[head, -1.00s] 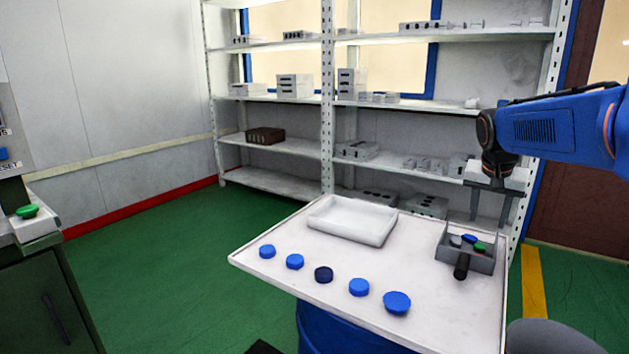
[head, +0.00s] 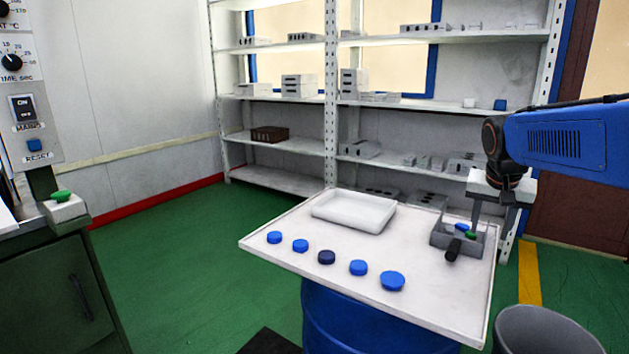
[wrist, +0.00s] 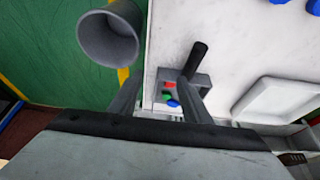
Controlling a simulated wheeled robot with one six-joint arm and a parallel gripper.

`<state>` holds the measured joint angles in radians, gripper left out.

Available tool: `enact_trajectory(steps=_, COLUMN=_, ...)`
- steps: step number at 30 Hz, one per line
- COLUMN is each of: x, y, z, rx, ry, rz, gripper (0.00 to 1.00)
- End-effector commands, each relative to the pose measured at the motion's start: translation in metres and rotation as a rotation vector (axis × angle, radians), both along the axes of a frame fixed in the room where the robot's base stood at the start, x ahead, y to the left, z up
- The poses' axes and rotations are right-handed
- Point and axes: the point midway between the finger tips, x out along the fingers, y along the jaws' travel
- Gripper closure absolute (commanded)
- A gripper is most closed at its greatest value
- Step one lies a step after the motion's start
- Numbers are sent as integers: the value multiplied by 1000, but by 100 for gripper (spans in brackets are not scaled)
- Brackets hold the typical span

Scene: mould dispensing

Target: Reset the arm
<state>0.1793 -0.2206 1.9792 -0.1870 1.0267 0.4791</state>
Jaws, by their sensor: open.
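My gripper (head: 490,218) hangs open and empty, pointing down over the right side of the table. Its two fingers (wrist: 160,98) are spread apart in the wrist view. A grey open mould box with a black handle (head: 458,237) stands on the white tabletop, partly behind one finger in the head view.
A white tray (head: 353,226) lies left of the mould box. Several blue discs (head: 358,268) line the table's front. A grey bin (head: 545,318) stands at the right. A control panel (head: 30,110) is at the left; shelves (head: 390,97) stand behind.

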Motion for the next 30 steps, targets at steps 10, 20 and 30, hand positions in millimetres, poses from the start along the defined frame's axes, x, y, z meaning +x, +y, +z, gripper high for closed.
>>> enact_trajectory(steps=10, x=-71, y=47, z=-17, rx=0, ry=-3, rz=155, gripper=56)
enact_trajectory(steps=20, x=-171, y=100, z=-63, rx=-3, ry=-9, rz=380, gripper=56)
enact_trajectory(steps=30, x=-248, y=130, z=-117, rx=-8, ry=-22, rz=565, gripper=56)
